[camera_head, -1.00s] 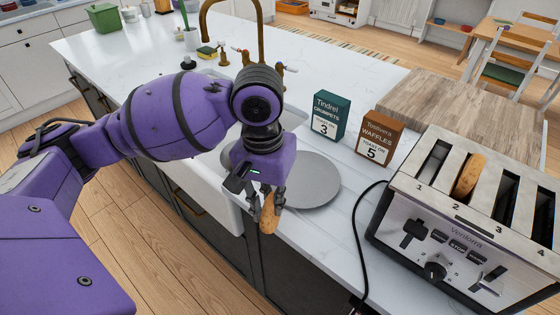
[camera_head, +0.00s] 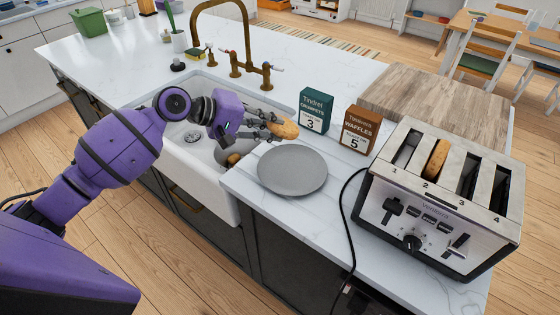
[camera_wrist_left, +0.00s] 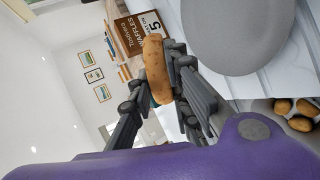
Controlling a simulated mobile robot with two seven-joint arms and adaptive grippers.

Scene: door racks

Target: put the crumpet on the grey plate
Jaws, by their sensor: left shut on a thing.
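My left gripper (camera_head: 263,124) is shut on a brown, speckled oval thing (camera_head: 283,128), held above the counter behind the plate. The thing also shows long and upright between the fingers in the left wrist view (camera_wrist_left: 157,70); I cannot tell if it is a crumpet or a potato. A brown rounded piece (camera_head: 436,159), which may be a crumpet, stands in slot 2 of the toaster (camera_head: 425,218). The round grey plate (camera_head: 292,171) lies bare on the counter; its edge shows in the left wrist view (camera_wrist_left: 238,35). My right gripper is out of view.
A green crumpets box (camera_head: 315,109) and a brown waffles box (camera_head: 359,129) stand behind the plate. The white sink (camera_head: 185,175) and brass tap (camera_head: 222,30) are to its left. Several potatoes (camera_wrist_left: 300,123) lie lower right in the wrist view. A black cord (camera_head: 346,215) runs beside the toaster.

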